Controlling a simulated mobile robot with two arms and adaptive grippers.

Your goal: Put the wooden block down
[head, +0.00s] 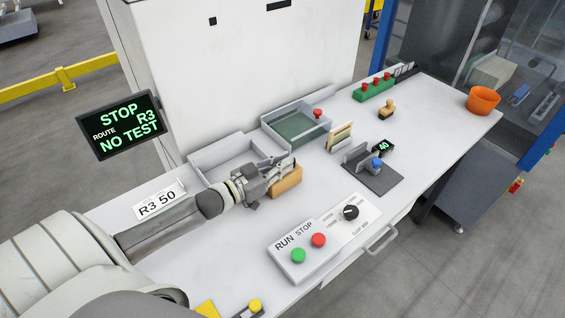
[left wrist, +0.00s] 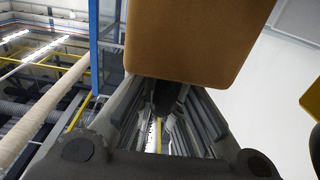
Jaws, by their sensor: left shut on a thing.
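The wooden block (head: 287,181) is a light brown block at the middle of the white table, in front of the grey tray. My left gripper (head: 283,168) is shut on it, with the fingers over its upper left part. In the left wrist view the block (left wrist: 190,40) fills the upper middle, between the fingers of my left gripper (left wrist: 165,95). The block is at or just above the table top; I cannot tell whether it touches. My right gripper is not in view.
The white table (head: 235,250) has free room left of the RUN/STOP panel (head: 325,238). A grey tray (head: 225,160) and a green-floored tray (head: 297,124) stand behind the block. A dark fixture (head: 373,178) lies to the right. An orange bowl (head: 483,101) stands at the far right.

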